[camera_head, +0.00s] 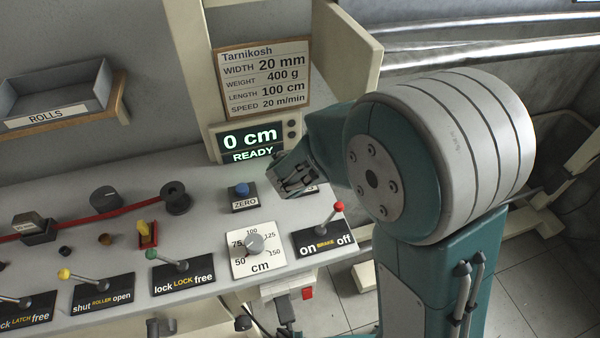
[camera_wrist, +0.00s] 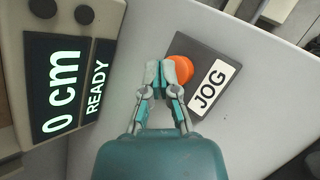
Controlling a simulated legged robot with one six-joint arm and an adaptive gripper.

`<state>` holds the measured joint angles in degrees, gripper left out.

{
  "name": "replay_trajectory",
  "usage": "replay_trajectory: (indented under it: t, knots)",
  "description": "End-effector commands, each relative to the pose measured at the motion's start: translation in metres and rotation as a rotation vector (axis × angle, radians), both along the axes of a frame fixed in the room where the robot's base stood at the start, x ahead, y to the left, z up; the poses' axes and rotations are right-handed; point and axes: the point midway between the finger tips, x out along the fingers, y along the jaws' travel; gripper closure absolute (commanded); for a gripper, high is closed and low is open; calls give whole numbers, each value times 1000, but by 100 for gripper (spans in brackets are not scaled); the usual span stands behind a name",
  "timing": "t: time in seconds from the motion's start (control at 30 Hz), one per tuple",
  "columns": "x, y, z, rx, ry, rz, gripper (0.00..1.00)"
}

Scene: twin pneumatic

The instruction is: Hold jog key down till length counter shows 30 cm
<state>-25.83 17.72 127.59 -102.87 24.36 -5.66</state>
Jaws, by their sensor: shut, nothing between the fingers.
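The jog key is an orange round button (camera_wrist: 180,70) on a dark plate with a white JOG label (camera_wrist: 208,88) in the wrist view. My gripper (camera_wrist: 161,66) is shut and empty, its fingertips over or beside the left edge of the button. I cannot tell whether they touch it. In the head view my gripper (camera_head: 297,184) hides the button, and only a corner of its plate shows. The length counter (camera_head: 249,141) reads 0 cm and READY. It also shows at the left of the wrist view (camera_wrist: 62,85).
A blue ZERO button (camera_head: 242,189) sits left of my gripper. In front are a cm dial (camera_head: 254,243) and a red-knobbed brake lever (camera_head: 331,217). Several more levers line the panel's front. A specification board (camera_head: 264,78) stands above the counter, giving length 100 cm.

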Motion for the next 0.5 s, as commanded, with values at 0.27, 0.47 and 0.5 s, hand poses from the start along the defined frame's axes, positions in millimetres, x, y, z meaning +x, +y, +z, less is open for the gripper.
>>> replay_trajectory:
  t: [0.27, 0.47, 0.5]
  knots:
    - [0, 0, -3, 0, 1, -1, 100]
    - [0, 0, -5, -1, 0, 1, 100]
    - [0, 0, -5, -1, 0, 1, 100]
